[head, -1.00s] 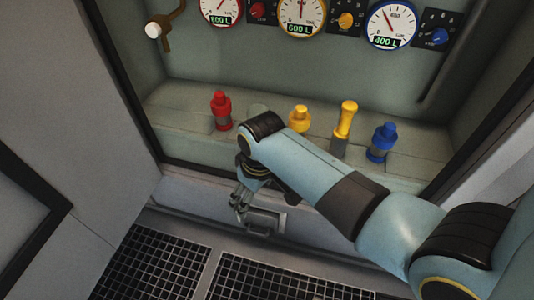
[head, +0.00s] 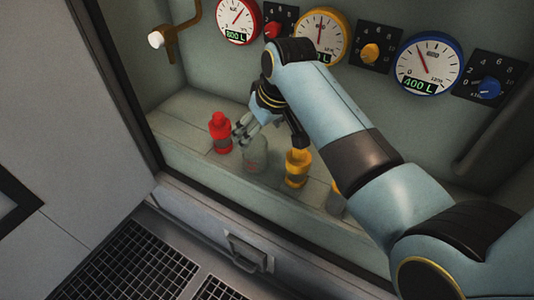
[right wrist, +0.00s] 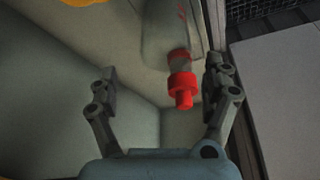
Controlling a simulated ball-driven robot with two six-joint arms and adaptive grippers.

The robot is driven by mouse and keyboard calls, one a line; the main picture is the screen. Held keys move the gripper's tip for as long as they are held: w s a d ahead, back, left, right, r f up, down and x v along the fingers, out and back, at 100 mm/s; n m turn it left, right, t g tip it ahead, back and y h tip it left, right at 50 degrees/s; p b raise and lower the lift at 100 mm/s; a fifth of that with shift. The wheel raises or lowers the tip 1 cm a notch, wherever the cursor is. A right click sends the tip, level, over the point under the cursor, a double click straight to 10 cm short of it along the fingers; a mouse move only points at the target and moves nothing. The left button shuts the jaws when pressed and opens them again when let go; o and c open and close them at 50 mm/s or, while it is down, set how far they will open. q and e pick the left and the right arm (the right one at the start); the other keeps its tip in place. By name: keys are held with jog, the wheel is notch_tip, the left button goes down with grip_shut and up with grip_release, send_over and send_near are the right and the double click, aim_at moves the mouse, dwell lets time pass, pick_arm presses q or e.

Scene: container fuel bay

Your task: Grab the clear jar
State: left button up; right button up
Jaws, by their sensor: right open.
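The clear jar (head: 256,158) stands on the shelf between the red bottle (head: 220,133) and a yellow bottle (head: 297,168). In the right wrist view the clear jar (right wrist: 160,35) is at the top, partly overlapping the red bottle (right wrist: 182,85). My right gripper (head: 268,136) is open and empty, with its fingers just above and behind the jar in the head view. In the right wrist view its spread fingers (right wrist: 163,80) have the red bottle's cap in the gap, seemingly farther off. My left gripper is not in view.
Gauges (head: 320,37) and dial knobs (head: 370,53) line the back wall above the shelf. Another container (head: 337,203) is mostly hidden behind my right arm. A drawer handle (head: 248,252) sits below the shelf, above the floor grating (head: 130,262).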

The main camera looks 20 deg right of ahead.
aim_at(255, 140)
jog(key=b+x, duration=0.1)
jog(key=x, duration=0.2)
jog(key=shift+a+f, duration=0.2)
jog(key=shift+f, duration=0.15)
jog(key=shift+w+f+b, duration=0.1)
jog(key=shift+f+b, duration=0.2)
jog(key=shift+f, duration=0.05)
jog(key=x, duration=0.1)
jog(key=b+x, duration=0.2)
jog(key=x, duration=0.1)
jog(key=shift+s+a, duration=0.15)
jog(key=shift+s, duration=0.15)
jog(key=shift+w+f, duration=0.15)
jog(key=shift+f, duration=0.1)
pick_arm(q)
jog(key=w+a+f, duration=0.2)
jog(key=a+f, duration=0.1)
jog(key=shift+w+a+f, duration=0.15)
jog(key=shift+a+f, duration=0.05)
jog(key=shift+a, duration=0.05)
pick_arm(e)
jog(key=shift+r, duration=0.1)
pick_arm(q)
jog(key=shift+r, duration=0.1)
pick_arm(e)
jog(key=c, duration=1.3)
jog(key=shift+o, duration=0.2)
